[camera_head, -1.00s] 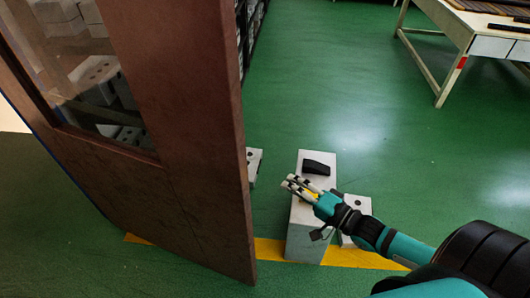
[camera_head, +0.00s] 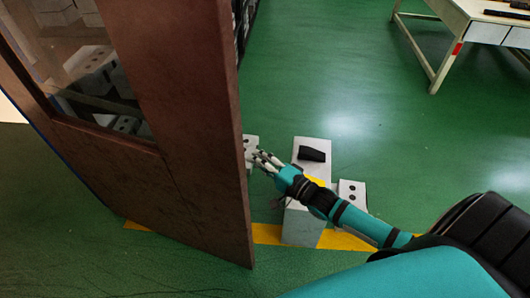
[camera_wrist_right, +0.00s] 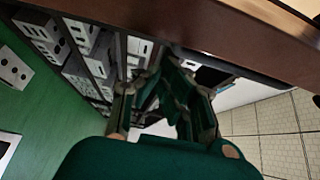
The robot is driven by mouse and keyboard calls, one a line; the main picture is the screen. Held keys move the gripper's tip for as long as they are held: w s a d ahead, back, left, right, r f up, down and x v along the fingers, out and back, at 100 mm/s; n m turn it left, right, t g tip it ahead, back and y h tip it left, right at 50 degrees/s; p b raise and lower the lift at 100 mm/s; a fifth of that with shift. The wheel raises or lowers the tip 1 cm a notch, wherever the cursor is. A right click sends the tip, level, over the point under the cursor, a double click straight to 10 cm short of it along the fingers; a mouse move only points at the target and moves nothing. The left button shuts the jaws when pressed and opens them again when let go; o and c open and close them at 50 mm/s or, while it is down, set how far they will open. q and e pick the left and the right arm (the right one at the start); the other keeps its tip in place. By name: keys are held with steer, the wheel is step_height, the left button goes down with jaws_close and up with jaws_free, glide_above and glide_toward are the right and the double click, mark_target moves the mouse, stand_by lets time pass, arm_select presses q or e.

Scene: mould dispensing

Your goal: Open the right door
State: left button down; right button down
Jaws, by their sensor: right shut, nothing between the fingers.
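The brown door (camera_head: 185,165) with a glass pane fills the left of the head view. It stands ajar, its free edge running down the middle. My right gripper (camera_head: 262,158) is just right of that edge, apart from it as far as I can see, and shut on nothing. In the right wrist view, my right gripper (camera_wrist_right: 163,105) is at the bottom middle, and a brown door edge (camera_wrist_right: 235,40) crosses above it. My left gripper is not in view.
A pale block-like stand (camera_head: 303,228) with a black object (camera_head: 311,154) on it is under my right arm. A white block (camera_head: 352,192) lies beside it. A table (camera_head: 465,28) stands at the far right. Green floor (camera_head: 370,100) between is clear.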

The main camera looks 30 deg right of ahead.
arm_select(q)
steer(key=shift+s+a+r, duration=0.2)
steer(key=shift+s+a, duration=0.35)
arm_select(e)
steer(key=shift+s+a, duration=0.45)
